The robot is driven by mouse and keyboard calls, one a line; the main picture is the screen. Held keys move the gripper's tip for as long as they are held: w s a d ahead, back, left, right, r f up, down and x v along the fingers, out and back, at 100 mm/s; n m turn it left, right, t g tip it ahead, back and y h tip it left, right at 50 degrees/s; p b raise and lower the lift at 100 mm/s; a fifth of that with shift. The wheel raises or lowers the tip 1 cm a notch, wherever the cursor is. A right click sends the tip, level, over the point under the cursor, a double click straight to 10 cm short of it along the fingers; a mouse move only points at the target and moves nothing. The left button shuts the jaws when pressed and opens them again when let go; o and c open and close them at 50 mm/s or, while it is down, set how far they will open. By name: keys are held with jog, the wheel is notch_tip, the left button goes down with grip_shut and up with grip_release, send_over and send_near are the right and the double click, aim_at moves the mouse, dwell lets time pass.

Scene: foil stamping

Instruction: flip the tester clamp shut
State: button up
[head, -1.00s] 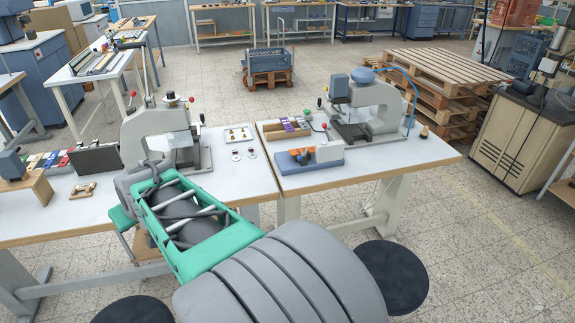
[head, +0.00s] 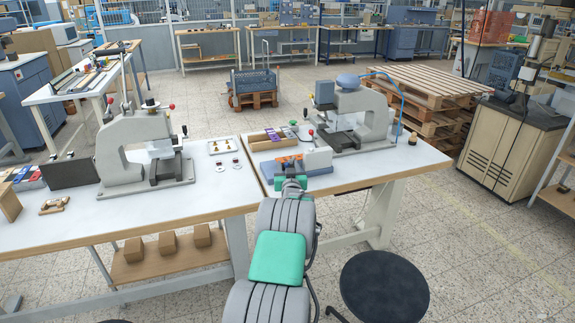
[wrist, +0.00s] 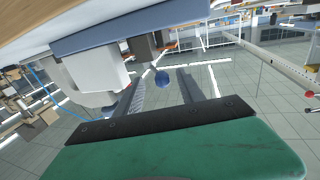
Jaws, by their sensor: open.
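A grey press (head: 375,115) stands just behind the tester, and another press (head: 125,145) stands on the left table. A wooden box (head: 268,141) lies close behind the tester. A dark stool (head: 385,285) stands in front at right.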

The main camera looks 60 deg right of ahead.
jog(key=shift+w+d, duration=0.4)
jog(key=shift+d, duration=0.2)
jog(key=shift+c, duration=0.4)
jog(key=shift+s, duration=0.1)
jog(key=c, duration=0.9)
grip_shut()
jog(key=shift+a, duration=0.1)
